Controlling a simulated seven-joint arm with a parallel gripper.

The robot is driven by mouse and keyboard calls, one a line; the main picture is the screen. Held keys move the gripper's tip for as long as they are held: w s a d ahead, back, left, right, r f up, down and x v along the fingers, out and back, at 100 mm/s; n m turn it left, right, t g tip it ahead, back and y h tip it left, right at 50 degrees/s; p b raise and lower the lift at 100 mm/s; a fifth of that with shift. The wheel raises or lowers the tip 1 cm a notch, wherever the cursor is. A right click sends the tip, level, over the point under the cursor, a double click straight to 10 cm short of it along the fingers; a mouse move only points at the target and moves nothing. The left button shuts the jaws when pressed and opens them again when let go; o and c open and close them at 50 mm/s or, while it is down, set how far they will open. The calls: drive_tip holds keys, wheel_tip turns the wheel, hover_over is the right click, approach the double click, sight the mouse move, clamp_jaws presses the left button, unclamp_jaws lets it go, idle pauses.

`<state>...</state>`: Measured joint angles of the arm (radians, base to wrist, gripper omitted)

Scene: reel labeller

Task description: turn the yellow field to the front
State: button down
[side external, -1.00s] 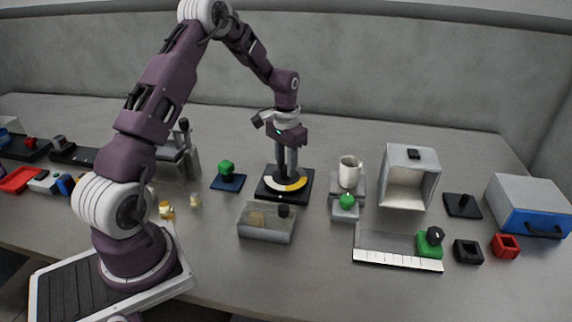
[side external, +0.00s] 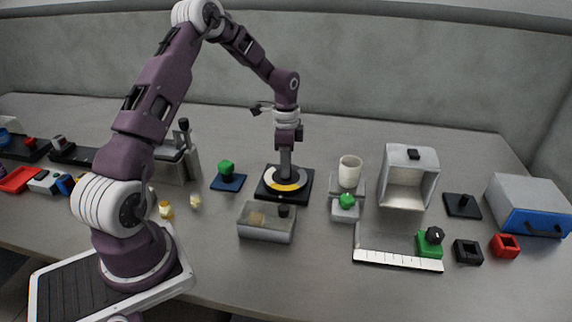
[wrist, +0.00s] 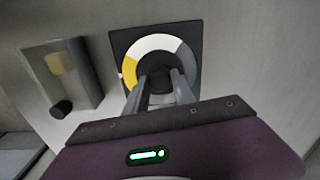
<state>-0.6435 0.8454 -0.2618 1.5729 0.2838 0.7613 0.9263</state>
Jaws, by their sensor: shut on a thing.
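A turntable with a black square base (side external: 264,192) stands mid-table; the base also shows in the wrist view (wrist: 118,42). Its ring has a yellow field (wrist: 130,72), a white field (wrist: 155,43) and a grey field (wrist: 186,57) around a dark central knob (wrist: 158,79). In the side view the yellow (side external: 285,187) lies along the front of the ring. In the wrist view it lies at the left, beside a small pale mark on the base. My gripper (side external: 285,172) points straight down, shut on the knob. The fingers hide the ring's lower part in the wrist view.
A clear-sided box (side external: 266,222) stands just in front of the turntable.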

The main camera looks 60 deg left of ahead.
drive_tip(key=shift+m, duration=0.5)
idle(0.3)
drive_tip(key=c, duration=1.1)
unclamp_jaws()
drive_tip(key=shift+o, duration=0.2)
drive_tip(key=shift+r, duration=0.1)
